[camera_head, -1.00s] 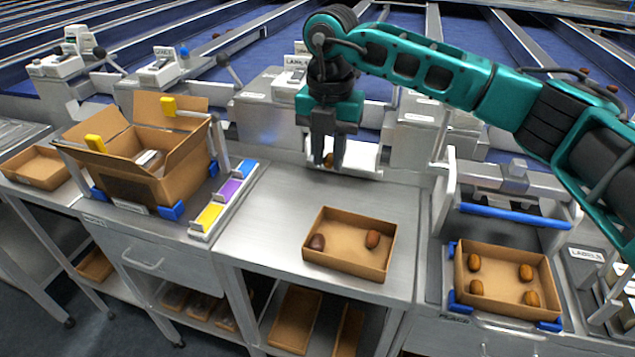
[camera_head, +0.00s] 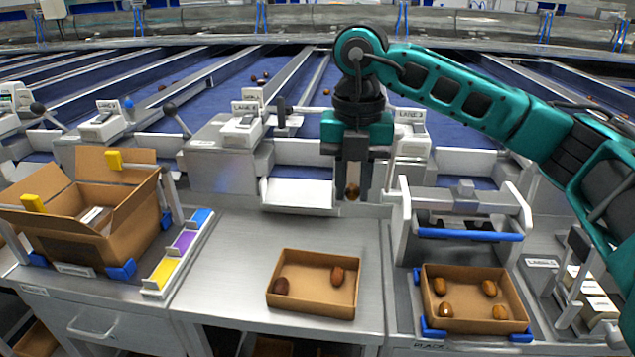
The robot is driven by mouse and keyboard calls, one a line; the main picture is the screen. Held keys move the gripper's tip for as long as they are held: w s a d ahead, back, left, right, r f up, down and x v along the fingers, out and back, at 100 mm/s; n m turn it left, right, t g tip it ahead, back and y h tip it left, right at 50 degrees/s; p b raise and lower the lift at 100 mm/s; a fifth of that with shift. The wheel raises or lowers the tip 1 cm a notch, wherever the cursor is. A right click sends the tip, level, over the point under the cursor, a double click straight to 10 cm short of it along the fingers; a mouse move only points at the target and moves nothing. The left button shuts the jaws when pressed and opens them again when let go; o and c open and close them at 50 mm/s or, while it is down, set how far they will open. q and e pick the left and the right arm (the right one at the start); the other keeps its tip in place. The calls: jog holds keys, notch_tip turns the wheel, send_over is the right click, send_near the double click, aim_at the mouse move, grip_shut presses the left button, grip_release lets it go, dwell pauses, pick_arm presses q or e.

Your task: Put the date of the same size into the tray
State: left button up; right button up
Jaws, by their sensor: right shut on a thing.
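My right gripper (camera_head: 352,192) points down, shut on a brown date (camera_head: 352,193), above the back edge of the middle table. A cardboard tray (camera_head: 313,308) on the middle table holds a dark date (camera_head: 281,286) at its left and a reddish-brown date (camera_head: 338,275) at its upper right. A second cardboard tray (camera_head: 470,321) sits between blue corner holders at the right and holds several brown dates (camera_head: 445,310). The held date is small in view, so I cannot compare its size exactly. My left gripper is not in view.
A large open carton (camera_head: 135,212) with yellow clips stands at the left, beside a strip of yellow, purple and blue blocks (camera_head: 183,242). A metal frame with a blue bar (camera_head: 470,235) stands behind the right tray. The middle table (camera_head: 225,265) is bare around its tray.

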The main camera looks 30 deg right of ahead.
pick_arm(q)
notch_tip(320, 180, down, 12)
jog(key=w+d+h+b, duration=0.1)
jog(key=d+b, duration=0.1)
jog(key=b, duration=1.4)
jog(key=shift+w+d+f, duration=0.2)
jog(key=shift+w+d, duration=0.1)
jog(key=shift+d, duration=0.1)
pick_arm(e)
jog(key=s+d+f, duration=0.5)
jog(key=s+d, duration=0.3)
jog(key=d, duration=0.1)
jog(key=s+d+f, duration=0.5)
jog(key=s+d, duration=0.4)
jog(key=shift+d, duration=0.25)
pick_arm(q)
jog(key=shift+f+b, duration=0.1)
jog(key=shift+b, duration=0.2)
pick_arm(e)
jog(key=shift+f, duration=0.15)
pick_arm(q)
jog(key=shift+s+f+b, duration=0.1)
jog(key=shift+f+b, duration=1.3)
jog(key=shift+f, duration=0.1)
pick_arm(e)
jog(key=shift+f, duration=1.6)
